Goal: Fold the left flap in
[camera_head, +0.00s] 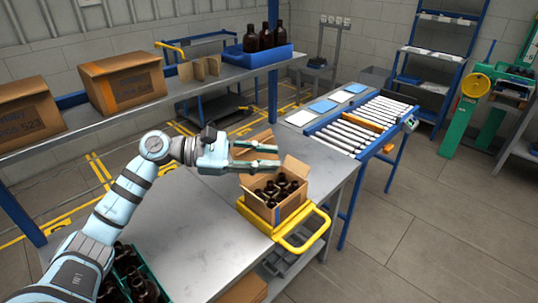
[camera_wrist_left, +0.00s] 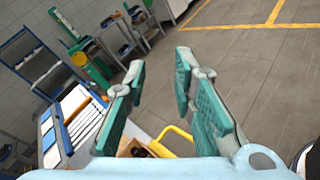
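An open cardboard box (camera_head: 262,208) with several dark bottles (camera_head: 281,189) inside sits at the table's right end, by a yellow-handled frame (camera_head: 302,240). One flap (camera_head: 296,168) stands up at its back right. Another brown flap (camera_head: 262,139) shows at the back left, partly hidden behind my left gripper. My left gripper (camera_head: 278,156) reaches in from the left above the box's back left part, fingers apart and empty. In the wrist view its open green-padded fingers (camera_wrist_left: 160,75) show, with a bit of the box (camera_wrist_left: 130,147) low between them. My right gripper is not in view.
A green crate of bottles (camera_head: 153,276) stands at the near left. A shelf with closed boxes (camera_head: 122,84) and a blue bin of bottles (camera_head: 258,56) runs behind. A roller conveyor (camera_head: 345,132) lies to the right. The middle metal tabletop (camera_head: 190,225) is clear.

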